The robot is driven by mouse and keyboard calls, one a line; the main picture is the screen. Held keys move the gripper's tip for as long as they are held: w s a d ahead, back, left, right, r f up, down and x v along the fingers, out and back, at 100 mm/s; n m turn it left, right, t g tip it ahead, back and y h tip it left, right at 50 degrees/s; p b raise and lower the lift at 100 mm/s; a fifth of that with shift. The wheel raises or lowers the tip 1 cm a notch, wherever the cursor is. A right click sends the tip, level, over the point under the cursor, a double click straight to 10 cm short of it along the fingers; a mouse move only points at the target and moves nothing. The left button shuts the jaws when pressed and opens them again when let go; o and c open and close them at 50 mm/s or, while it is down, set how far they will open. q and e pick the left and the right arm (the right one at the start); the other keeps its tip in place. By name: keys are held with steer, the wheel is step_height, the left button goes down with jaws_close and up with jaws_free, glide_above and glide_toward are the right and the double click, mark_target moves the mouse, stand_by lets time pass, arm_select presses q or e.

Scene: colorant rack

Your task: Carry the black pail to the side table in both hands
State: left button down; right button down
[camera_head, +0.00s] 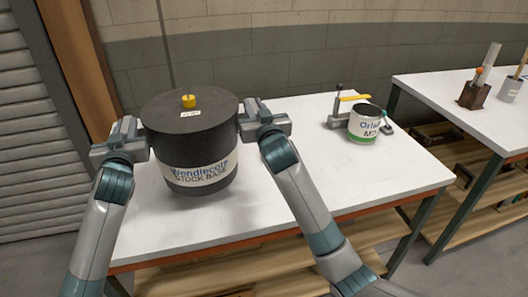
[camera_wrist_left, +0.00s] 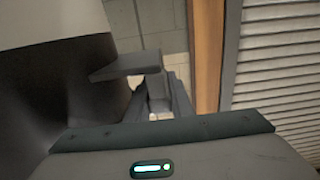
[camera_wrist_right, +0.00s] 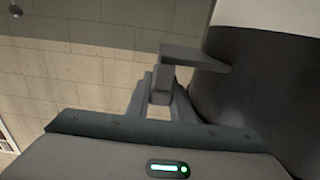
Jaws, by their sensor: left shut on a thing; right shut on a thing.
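The black pail (camera_head: 192,148) is a large upright drum with a white "STOCK BASE" label and a yellow knob (camera_head: 188,101) on its lid. It is over the left part of the white table; I cannot tell whether its base touches the top. My left gripper (camera_head: 138,139) is shut on its left side, and my right gripper (camera_head: 245,120) is shut on its right side. The pail's wall fills the left of the left wrist view (camera_wrist_left: 35,95) and the right of the right wrist view (camera_wrist_right: 265,80). The grip contacts are partly hidden.
The white table (camera_head: 300,165) has free room in its middle. A white and green can (camera_head: 364,126) and a small clamp-like stand (camera_head: 340,112) are at its right. A second table (camera_head: 450,100) at far right holds a brown block (camera_head: 474,95) and a grey pot (camera_head: 510,90).

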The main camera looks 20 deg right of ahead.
arm_select(q)
steer(key=shift+f+b, duration=0.4)
arm_select(e)
steer(key=shift+f, duration=0.4)
